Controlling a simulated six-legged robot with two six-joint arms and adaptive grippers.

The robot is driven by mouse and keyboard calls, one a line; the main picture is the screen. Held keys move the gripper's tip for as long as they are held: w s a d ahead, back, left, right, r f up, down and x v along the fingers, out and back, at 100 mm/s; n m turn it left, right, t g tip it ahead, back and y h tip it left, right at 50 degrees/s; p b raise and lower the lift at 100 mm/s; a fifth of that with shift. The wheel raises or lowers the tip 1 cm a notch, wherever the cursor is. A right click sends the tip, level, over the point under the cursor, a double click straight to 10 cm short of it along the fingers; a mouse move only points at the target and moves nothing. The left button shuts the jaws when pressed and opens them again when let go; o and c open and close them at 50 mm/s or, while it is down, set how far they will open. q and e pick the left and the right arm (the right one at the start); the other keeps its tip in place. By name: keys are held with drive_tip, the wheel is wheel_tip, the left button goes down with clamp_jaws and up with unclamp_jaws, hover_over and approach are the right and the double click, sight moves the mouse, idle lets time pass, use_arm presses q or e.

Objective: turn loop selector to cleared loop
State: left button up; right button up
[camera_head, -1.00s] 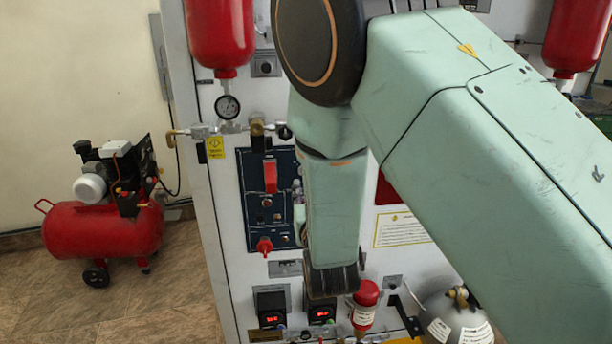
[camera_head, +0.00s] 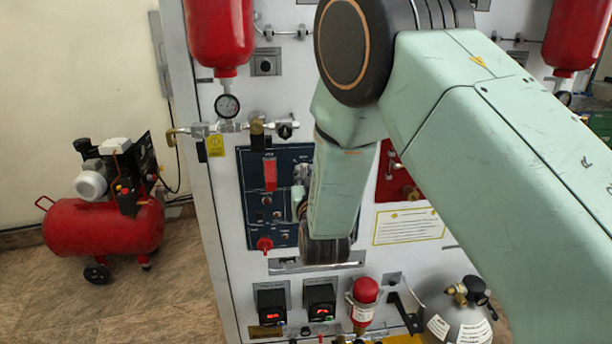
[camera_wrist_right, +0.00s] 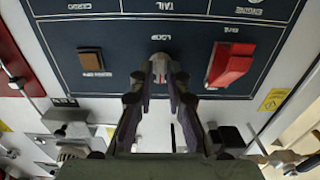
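The dark blue control panel (camera_head: 281,155) is on the front of the white cabinet, partly hidden behind my right arm in the head view. In the right wrist view the panel (camera_wrist_right: 190,90) appears upside down, and a small pale selector knob (camera_wrist_right: 160,66) sits by the "LOOP" label. The fingertips of my right gripper (camera_wrist_right: 160,77) are on either side of this knob, close to it. I cannot tell whether they touch it. In the head view my arm hides most of this gripper and the knob. My left gripper is not in view.
A red switch (camera_wrist_right: 231,64) and a brown square button (camera_wrist_right: 91,62) flank the knob. Two red-lit displays (camera_head: 320,303) and a red-topped cylinder (camera_head: 364,294) are below the panel. A red compressor (camera_head: 100,228) stands on the floor at left.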

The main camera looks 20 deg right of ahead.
clamp_jaws()
drive_tip(key=n, duration=0.4)
drive_tip(key=shift+a+n, duration=0.1)
drive_tip(key=shift+n, duration=2.3)
drive_tip(key=shift+o, duration=2.2)
unclamp_jaws()
